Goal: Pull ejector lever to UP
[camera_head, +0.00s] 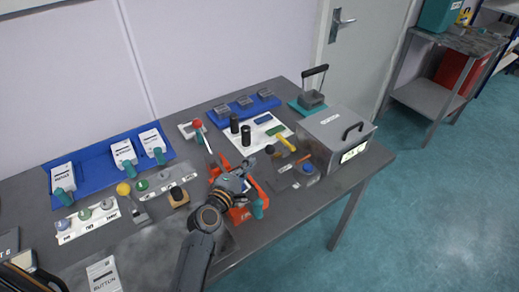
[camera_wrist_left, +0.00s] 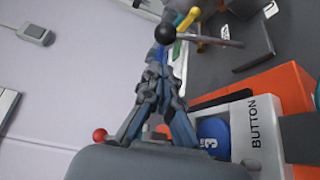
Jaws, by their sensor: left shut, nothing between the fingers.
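My left gripper (camera_head: 246,168) is over the orange device (camera_head: 252,212), with its fingers together and empty. In the left wrist view its closed fingertips (camera_wrist_left: 163,84) point towards a black ball knob (camera_wrist_left: 166,35), with no clear contact. That knob (camera_head: 269,150) is beyond the fingers in the head view. A lever with a red knob (camera_head: 197,124) rises behind the orange device; a red ball (camera_wrist_left: 99,134) shows beside the gripper in the wrist view. Which knob belongs to the ejector lever, and its position, I cannot tell. My right gripper is not in view.
A grey box (camera_head: 337,140) with a black handle stands right of the gripper. A yellow-handled tool (camera_head: 286,143) and black cylinders (camera_head: 246,135) are behind. Blue trays (camera_head: 90,180) and a yellow-knobbed lever (camera_head: 123,189) are left. A white panel marked BUTTON (camera_wrist_left: 257,160) is close to the wrist.

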